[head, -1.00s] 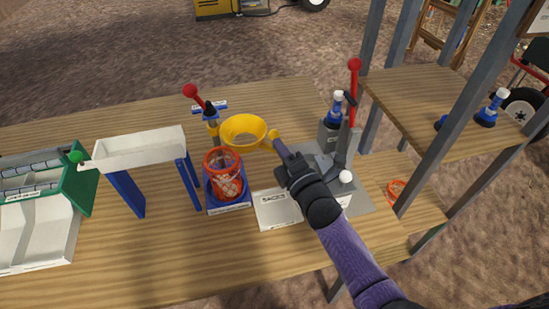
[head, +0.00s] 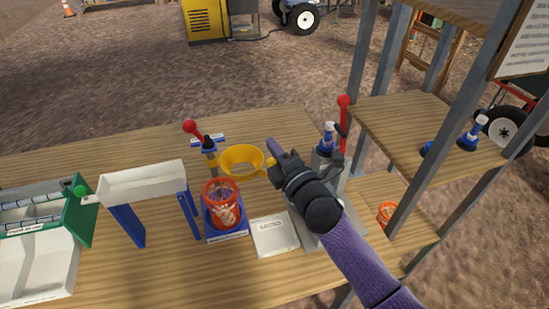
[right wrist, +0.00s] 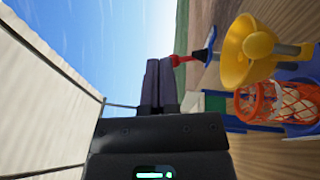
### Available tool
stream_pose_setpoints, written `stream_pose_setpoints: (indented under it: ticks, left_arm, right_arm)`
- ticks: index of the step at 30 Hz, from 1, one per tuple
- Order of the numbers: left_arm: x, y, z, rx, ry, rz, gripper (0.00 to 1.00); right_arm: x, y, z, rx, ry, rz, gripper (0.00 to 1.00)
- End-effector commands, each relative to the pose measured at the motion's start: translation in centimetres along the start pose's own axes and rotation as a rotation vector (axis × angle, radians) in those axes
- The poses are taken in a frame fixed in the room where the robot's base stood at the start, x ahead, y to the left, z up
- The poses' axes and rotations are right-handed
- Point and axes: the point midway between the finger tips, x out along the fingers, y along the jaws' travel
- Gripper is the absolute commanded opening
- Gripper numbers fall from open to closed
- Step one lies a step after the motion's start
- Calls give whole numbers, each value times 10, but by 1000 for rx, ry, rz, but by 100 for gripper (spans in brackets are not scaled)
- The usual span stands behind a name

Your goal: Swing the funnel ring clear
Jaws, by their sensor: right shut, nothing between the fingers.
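The yellow funnel ring (head: 241,160) hangs from the blue-and-yellow post behind the orange mesh basket (head: 221,205). In the head view it lies up and right of the basket, and the basket's contents show below it. Its round yellow knob shows in the right wrist view (right wrist: 259,45), with the basket (right wrist: 272,102) close by. My right gripper (head: 275,150) is just right of the funnel, by the knob, its fingers shut and empty. In the right wrist view its fingers (right wrist: 157,85) are together and apart from the funnel. My left gripper is not in view.
A red-knobbed lever (head: 190,127) stands behind the basket. A white chute (head: 143,182) on blue legs is to its left. A white plate (head: 274,236) lies right of the basket. A red lever (head: 344,101) and grey rack posts stand right of my arm.

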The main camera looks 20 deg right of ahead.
Motion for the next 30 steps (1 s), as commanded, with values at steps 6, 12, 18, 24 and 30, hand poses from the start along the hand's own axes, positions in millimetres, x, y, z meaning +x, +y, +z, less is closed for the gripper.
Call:
stream_pose_setpoints:
  ticks: [6, 12, 18, 24, 30]
  left_arm:
    - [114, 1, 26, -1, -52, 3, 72]
    - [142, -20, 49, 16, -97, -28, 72]
    - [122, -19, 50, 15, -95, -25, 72]
    - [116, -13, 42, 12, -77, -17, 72]
    - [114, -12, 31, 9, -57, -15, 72]
  right_arm:
    - [-81, -100, -82, -11, -84, -60, 0]
    - [-118, -98, -81, -22, -243, -37, 0]
    - [-90, -85, -72, -27, -249, -27, 0]
    - [-47, -88, -61, -29, -249, -28, 0]
    - [-14, -90, -43, -32, -248, -30, 0]
